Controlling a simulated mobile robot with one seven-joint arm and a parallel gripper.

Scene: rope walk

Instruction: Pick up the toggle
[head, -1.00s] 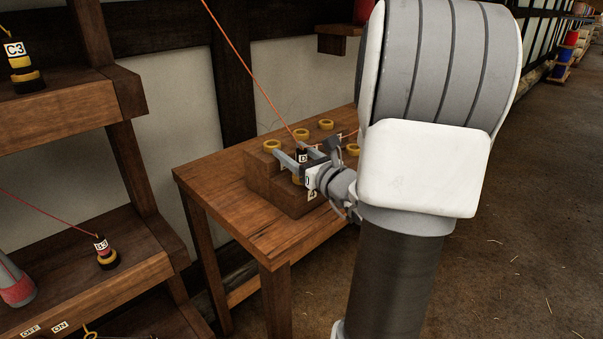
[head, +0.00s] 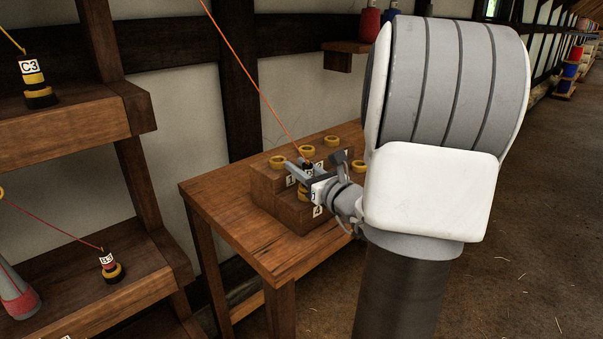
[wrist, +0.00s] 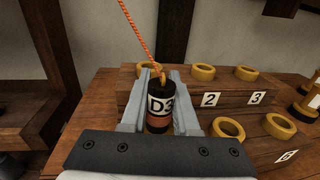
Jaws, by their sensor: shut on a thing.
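The toggle (wrist: 159,106) is a dark cylinder with a D3 label and an orange-brown band, and an orange rope runs up from its top. In the wrist view it stands upright between the two fingers of my gripper (wrist: 158,100), which is shut on it. In the head view my gripper (head: 305,178) is at the stepped wooden block on the table, and the toggle (head: 307,167) is mostly hidden by the fingers. The toggle's lower end is hidden in the wrist view, so I cannot tell whether it touches the block.
The stepped block (head: 265,190) has several yellow rings and number labels and sits on a wooden table (head: 225,195). Another toggle, C3 (head: 37,84), stands on the left shelf, with a further roped toggle (head: 110,267) below. The table's front left is clear.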

